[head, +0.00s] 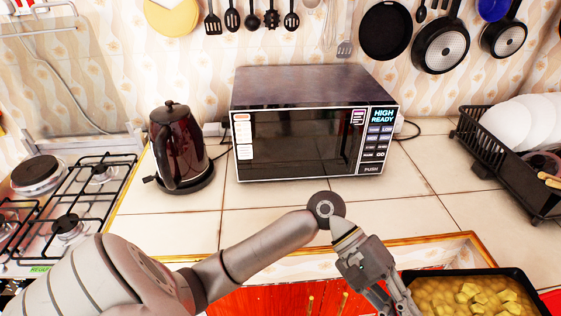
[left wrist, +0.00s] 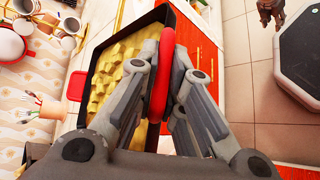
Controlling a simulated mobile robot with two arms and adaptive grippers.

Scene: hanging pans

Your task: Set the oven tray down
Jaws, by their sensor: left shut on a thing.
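The oven tray (head: 484,271) is black, with yellow potato chunks (head: 470,293) in it. It is cut off by the lower right edge of the head view, in front of the counter edge. In the left wrist view the tray (left wrist: 101,58) stretches out beyond my fingers. My left gripper (left wrist: 168,55) is shut on a red grip (left wrist: 161,88) at the tray's near side. In the head view my left gripper (head: 384,288) is beside the tray's left end. A dark jointed part that looks like my right gripper (left wrist: 268,10) shows at the top right; its fingers are unclear.
A microwave (head: 310,135) and a kettle (head: 180,145) stand on the tiled counter (head: 290,205). A gas stove (head: 70,205) is at left, a dish rack (head: 500,160) with plates at right. Bare counter lies before the microwave and right of it. Pans (head: 440,45) hang above.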

